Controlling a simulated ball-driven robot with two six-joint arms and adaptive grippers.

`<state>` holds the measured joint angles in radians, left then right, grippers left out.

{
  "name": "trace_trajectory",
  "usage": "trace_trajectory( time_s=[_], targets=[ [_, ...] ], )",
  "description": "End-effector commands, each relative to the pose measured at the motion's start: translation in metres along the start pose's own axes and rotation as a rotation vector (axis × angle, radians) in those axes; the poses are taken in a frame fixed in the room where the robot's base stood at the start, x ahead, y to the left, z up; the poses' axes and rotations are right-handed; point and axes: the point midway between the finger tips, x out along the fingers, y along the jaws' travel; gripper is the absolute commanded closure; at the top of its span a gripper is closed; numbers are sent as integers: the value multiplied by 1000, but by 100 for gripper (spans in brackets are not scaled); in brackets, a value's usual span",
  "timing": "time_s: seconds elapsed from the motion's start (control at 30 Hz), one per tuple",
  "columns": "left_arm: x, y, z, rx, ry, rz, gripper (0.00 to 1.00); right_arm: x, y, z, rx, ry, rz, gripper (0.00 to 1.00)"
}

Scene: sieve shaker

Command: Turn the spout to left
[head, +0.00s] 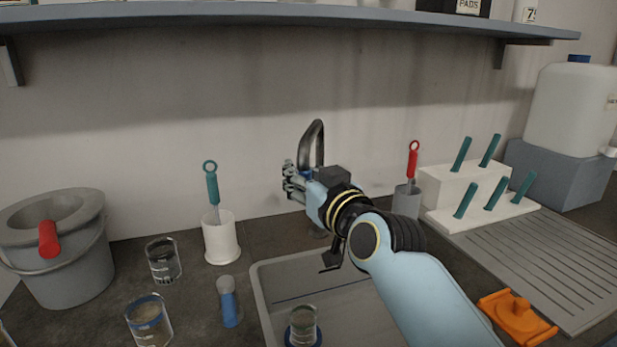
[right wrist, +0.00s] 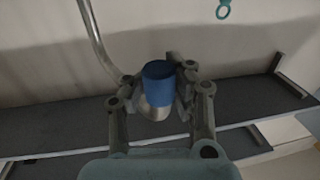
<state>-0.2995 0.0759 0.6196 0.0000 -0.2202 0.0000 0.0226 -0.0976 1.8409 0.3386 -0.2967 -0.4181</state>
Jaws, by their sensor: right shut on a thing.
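The spout (head: 314,143) is a grey metal arch behind the sink, against the wall. Its upper bend shows above my right gripper (head: 292,184), and its lower part is largely hidden by the gripper and arm. In the right wrist view, a grey pipe (right wrist: 97,38) runs down from the upper left to behind the fingers. A blue cylindrical piece (right wrist: 158,78) with a metal part below it sits between the fingers of my right gripper (right wrist: 160,98), which is shut on the spout. My left gripper is not in view.
The sink (head: 262,300) holds a small glass beaker (head: 303,322). On its left are a white holder (head: 221,240) with a teal-handled brush, glass beakers and a grey bucket (head: 75,275). A grey holder (head: 406,201) with a red-handled tool and a white rack (head: 450,180) stand right.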

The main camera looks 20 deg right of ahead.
Motion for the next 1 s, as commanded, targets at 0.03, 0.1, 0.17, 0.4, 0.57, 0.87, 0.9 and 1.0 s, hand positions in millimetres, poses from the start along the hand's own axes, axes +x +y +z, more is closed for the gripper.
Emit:
trace_trajectory(
  time_s=[0.03, 0.1, 0.17, 0.4, 0.57, 0.87, 0.9, 1.0],
  targets=[
    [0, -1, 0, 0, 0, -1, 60, -2, -3, 10, 9, -23, -5, 100],
    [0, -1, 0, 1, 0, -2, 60, -2, -3, 10, 9, -23, -5, 100],
    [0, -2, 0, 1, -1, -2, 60, -2, -3, 10, 9, -23, -5, 100],
    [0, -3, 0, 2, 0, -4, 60, -2, -2, 9, 9, -21, -5, 71],
    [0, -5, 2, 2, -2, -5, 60, -1, -2, 7, 6, -15, -4, 50],
    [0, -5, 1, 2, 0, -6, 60, -3, -1, 4, 3, -10, -2, 49],
    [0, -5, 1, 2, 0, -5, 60, -6, -1, 4, 3, -10, -2, 49],
    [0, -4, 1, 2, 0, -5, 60, -19, -1, 5, 4, -11, -2, 49]
  ],
)
